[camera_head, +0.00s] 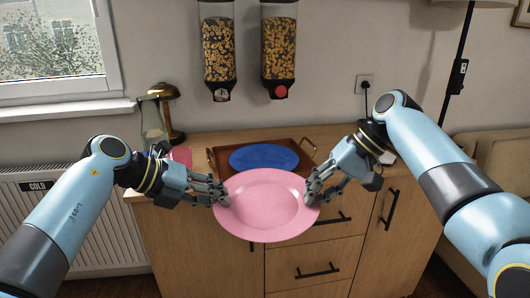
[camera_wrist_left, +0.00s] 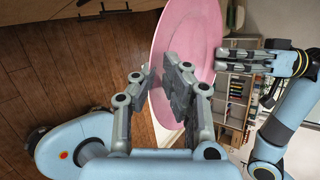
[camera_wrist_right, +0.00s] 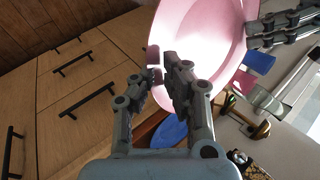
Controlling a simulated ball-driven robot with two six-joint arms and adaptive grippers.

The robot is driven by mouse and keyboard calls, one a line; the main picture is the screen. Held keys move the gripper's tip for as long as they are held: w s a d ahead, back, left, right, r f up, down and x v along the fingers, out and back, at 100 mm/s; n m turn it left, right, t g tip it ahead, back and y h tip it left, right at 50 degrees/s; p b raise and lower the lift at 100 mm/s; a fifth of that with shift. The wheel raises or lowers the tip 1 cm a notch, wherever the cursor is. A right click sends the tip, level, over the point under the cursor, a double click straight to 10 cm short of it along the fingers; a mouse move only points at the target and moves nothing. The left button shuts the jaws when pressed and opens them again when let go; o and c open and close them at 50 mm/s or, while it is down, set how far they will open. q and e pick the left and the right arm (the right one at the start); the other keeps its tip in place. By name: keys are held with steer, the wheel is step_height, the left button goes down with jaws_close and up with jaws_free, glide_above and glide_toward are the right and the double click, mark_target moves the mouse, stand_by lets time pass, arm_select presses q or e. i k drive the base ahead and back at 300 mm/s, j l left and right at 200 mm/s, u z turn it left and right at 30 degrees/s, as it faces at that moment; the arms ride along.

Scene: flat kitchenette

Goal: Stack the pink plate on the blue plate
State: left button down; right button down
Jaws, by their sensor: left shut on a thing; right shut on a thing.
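The pink plate (camera_head: 265,204) is held in the air in front of the cabinet, its face tilted toward the head camera. My left gripper (camera_head: 222,194) is shut on its left rim. My right gripper (camera_head: 311,196) is shut on its right rim. The pink plate also shows in the left wrist view (camera_wrist_left: 190,40) and the right wrist view (camera_wrist_right: 205,40). The blue plate (camera_head: 263,156) lies on a brown tray (camera_head: 220,164) behind the pink plate. The blue plate shows partly in the right wrist view (camera_wrist_right: 168,132), behind the right gripper.
The tray has raised handles and sits on the wooden cabinet (camera_head: 200,240). A brass lamp (camera_head: 168,115), a glass vessel (camera_head: 152,122) and a pink item (camera_head: 181,155) stand at the left. Two cereal dispensers (camera_head: 218,50) hang on the wall above.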

mark_target(264, 161)
steer(key=i, duration=0.95)
